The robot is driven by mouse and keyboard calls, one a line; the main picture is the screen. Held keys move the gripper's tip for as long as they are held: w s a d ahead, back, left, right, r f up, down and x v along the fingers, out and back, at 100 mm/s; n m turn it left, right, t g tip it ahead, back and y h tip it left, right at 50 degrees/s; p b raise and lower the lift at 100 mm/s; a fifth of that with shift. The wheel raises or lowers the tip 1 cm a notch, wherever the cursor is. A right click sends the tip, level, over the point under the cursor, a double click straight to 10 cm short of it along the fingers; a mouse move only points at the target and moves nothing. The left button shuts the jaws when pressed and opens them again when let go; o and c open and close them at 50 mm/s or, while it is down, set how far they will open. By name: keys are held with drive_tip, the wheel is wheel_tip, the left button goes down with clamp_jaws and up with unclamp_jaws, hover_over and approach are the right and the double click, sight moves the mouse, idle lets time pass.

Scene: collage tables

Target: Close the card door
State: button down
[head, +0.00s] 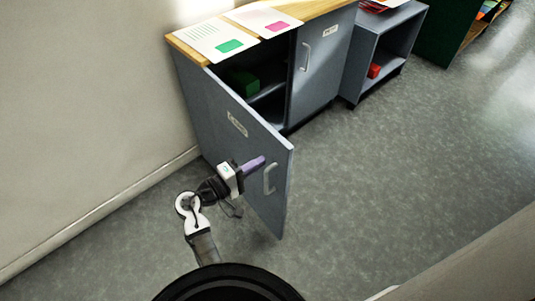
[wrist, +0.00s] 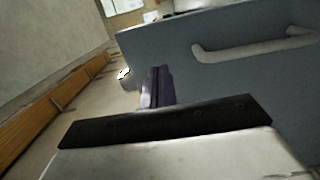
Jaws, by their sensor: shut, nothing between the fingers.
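The card door (head: 250,140) is a grey-blue cabinet door with a small label, swung wide open toward me. Its light grey handle (head: 269,178) is near the free edge. In the wrist view the door (wrist: 215,75) fills the right side, with its handle (wrist: 250,48) at upper right. My gripper (head: 262,160) has purple fingers, shut and empty, at the outer face of the door, just left of the handle. The fingers (wrist: 158,70) also show in the wrist view, beside the door. I cannot tell whether they touch it.
A green block (head: 244,83) is inside the open cabinet. The right door (head: 318,62) is shut. Papers (head: 212,40) lie on the wooden top. An open shelf (head: 393,42) with a red block (head: 374,71) stands to the right. A wall is at left; the floor (head: 400,150) at right is clear.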

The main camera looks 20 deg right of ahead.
sight(277, 152)
drive_tip(key=shift+p+x, duration=0.4)
drive_tip(key=shift+x, duration=1.65)
